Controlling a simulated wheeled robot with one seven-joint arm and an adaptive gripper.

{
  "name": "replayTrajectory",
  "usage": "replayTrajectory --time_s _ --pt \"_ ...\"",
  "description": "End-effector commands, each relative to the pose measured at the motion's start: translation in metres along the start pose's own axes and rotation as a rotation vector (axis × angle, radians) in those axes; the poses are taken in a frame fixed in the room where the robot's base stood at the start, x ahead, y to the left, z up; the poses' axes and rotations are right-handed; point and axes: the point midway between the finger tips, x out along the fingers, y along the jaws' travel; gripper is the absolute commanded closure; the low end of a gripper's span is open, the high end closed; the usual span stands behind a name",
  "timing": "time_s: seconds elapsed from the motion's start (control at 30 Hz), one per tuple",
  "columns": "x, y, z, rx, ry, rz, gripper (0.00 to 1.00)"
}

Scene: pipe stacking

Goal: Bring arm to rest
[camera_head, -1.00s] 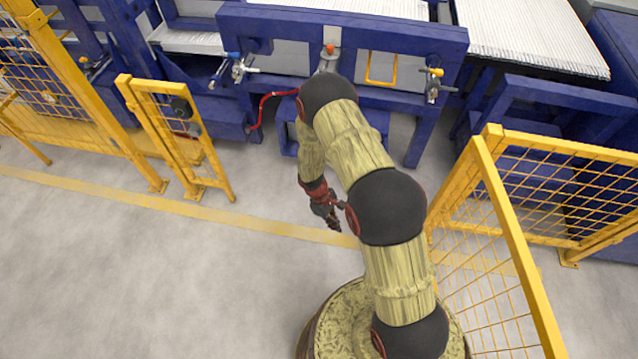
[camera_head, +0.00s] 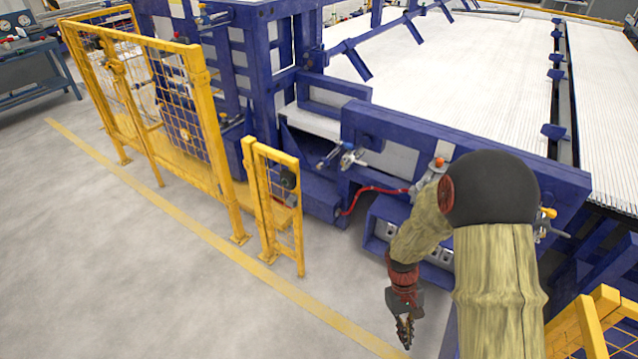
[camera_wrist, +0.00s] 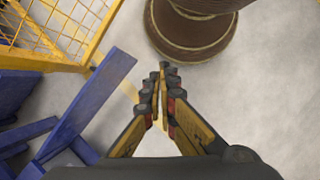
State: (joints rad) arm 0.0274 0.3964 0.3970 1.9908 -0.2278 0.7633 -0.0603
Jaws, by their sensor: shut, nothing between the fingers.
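My arm bends forward and down in the head view, with my gripper (camera_head: 404,332) hanging above the floor in front of the blue machine frame (camera_head: 560,176). In the wrist view my gripper (camera_wrist: 161,72) points down with its fingers together and nothing between them. Part of my arm hides some of the machine behind it.
A yellow mesh gate (camera_head: 275,205) and a longer yellow fence (camera_head: 150,110) stand left of the machine. Another yellow fence (camera_head: 595,325) is at the lower right. A yellow line (camera_head: 215,240) crosses the grey floor (camera_head: 130,270), which is clear at the lower left.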

Motion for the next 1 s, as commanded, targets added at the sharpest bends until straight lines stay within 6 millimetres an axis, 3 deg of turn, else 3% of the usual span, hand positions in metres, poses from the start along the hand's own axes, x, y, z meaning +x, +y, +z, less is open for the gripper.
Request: replayTrajectory --time_s 0.03,0.1,0.4,0.6,1.0 --pt "-0.025 -0.001 0.009 0.025 0.033 -0.002 1.0" --pt "-0.051 -0.004 0.021 0.057 0.07 -0.009 1.0" --pt "-0.147 -0.021 0.081 0.167 0.253 -0.043 1.0" --pt "-0.196 -0.034 0.123 0.215 0.398 -0.064 1.0" --pt "-0.275 -0.051 0.196 0.251 0.748 -0.066 1.0"
